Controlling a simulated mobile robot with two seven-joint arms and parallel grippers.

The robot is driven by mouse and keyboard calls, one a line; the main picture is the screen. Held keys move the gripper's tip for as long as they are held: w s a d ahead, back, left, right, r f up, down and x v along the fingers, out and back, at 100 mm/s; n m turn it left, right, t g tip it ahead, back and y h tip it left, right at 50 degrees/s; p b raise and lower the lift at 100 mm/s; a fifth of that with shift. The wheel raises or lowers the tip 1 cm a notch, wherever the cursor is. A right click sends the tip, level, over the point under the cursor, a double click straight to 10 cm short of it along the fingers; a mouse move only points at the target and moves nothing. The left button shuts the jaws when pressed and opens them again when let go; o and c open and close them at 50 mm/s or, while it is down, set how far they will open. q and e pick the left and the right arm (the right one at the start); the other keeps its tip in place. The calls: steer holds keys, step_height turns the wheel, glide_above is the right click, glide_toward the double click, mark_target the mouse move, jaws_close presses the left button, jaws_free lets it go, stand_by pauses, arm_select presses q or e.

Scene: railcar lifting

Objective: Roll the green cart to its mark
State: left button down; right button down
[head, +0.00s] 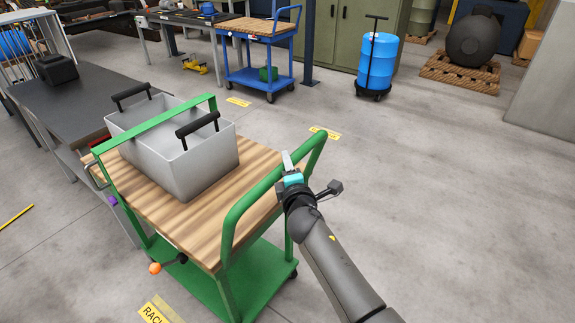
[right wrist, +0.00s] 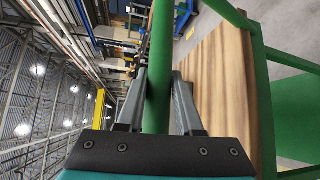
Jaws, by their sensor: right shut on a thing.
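The green cart (head: 190,222) stands in the lower left middle of the head view, with a wooden top, a green lower shelf and green tube handles. A grey bin (head: 195,160) with black handles sits on its top. My right gripper (head: 287,165) is at the near right handle of the cart. In the right wrist view its two fingers (right wrist: 159,100) lie on either side of the green handle tube (right wrist: 159,70), shut on it. A yellow floor mark (head: 325,133) lies beyond the handle, and another with partly cut-off lettering (head: 158,312) lies at the bottom. My left gripper is not seen.
A dark workbench (head: 85,105) runs along the cart's left side, close to it. A blue cart (head: 258,75) stands at the back, with a yellow floor label (head: 238,102) before it. A blue drum (head: 377,62) stands on a dolly further right. Open floor lies to the right.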

steer(key=c, duration=0.6)
jaws_free()
steer(key=shift+s+d+r+p, duration=0.15)
steer(key=shift+s+p, duration=0.2)
steer(key=shift+s, duration=0.2)
steer(key=shift+p+v, duration=1.6)
steer(key=shift+v, duration=5.45)
